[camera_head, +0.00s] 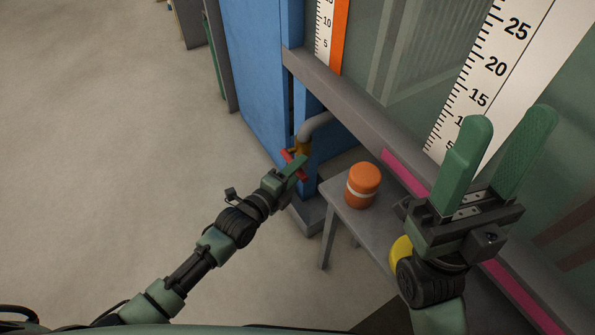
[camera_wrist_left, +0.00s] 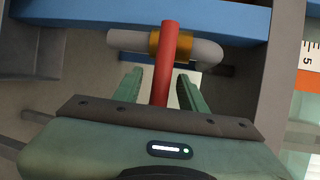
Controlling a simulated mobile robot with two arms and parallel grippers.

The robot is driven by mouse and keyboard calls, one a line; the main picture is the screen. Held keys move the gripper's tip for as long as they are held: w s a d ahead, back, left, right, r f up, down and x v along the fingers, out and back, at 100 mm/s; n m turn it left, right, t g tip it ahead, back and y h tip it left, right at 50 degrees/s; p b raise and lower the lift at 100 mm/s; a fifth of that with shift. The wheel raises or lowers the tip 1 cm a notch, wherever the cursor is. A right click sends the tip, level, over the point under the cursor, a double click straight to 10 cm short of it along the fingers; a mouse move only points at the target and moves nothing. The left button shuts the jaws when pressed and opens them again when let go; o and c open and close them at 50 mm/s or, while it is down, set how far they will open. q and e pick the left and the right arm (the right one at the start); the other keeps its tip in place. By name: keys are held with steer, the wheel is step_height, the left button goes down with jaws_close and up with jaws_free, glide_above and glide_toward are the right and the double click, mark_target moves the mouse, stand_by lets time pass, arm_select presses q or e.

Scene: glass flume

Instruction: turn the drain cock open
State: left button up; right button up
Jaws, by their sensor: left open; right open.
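The drain cock has a red lever handle (camera_head: 291,159) and a brass body (camera_head: 303,146) on a grey pipe (camera_head: 316,125) beside the blue post. In the left wrist view the red handle (camera_wrist_left: 165,65) runs upright between my fingers, with the brass body (camera_wrist_left: 156,43) behind its upper part. My left gripper (camera_head: 294,166) is at the handle; it also shows in the left wrist view (camera_wrist_left: 160,85), open, with a finger on each side of the handle and gaps visible. My right gripper (camera_head: 501,150) is open and empty, raised at the right in front of the flume glass.
An orange container with a pale band (camera_head: 362,186) stands on a grey bench (camera_head: 345,216) right of the cock. A yellow object (camera_head: 402,250) is partly hidden by my right arm. The blue post (camera_head: 259,75) rises behind the cock. The floor at left is clear.

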arm_select(q)
steer(key=shift+w+d, duration=0.1)
steer(key=shift+w, duration=0.05)
jaws_close()
stand_by(1.4)
